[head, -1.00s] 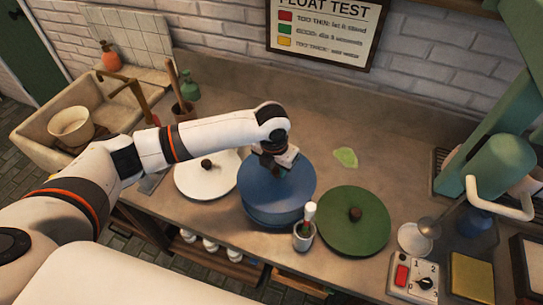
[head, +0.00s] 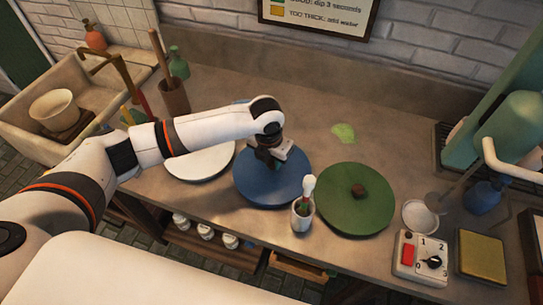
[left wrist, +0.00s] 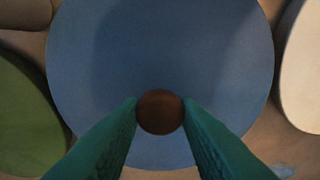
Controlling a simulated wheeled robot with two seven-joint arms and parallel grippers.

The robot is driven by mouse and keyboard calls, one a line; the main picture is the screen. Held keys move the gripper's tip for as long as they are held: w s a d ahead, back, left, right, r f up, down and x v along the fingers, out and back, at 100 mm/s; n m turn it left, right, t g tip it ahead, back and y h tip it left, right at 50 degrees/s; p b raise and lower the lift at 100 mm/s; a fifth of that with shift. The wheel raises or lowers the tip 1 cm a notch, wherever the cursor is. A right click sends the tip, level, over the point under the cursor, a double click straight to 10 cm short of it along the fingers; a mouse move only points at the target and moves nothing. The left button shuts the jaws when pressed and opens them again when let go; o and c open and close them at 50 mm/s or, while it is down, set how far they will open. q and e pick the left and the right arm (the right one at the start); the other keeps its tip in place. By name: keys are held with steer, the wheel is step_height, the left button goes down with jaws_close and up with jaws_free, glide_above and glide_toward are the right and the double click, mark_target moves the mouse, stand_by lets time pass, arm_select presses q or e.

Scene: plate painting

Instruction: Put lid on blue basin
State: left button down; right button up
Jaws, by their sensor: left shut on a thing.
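The blue lid (head: 252,188) is a flat round disc, lying low and about level between the white and green lids. My left gripper (head: 268,160) is above it and shut on its brown knob. In the left wrist view, the green fingers (left wrist: 160,115) touch both sides of the knob (left wrist: 160,112), with the blue lid (left wrist: 160,50) spread beneath. The blue basin under the lid is hidden now, and I cannot tell whether a gap remains. My right gripper is not in view.
A white lid (head: 199,166) lies to the left and a green lid (head: 340,205) to the right. A small cup (head: 302,218) with a white-tipped tool stands close to the blue lid's front right edge. A control box (head: 420,258) is farther right. The back counter is mostly clear.

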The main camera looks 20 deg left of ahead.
arm_select(q)
steer(key=shift+f+p, duration=0.2)
steer(key=shift+p, duration=0.1)
stand_by(0.5)
steer(key=shift+c, duration=2.1)
jaws_free()
steer(key=shift+r+p, duration=3.55)
steer(key=shift+p, duration=0.05)
steer(key=shift+f, duration=0.1)
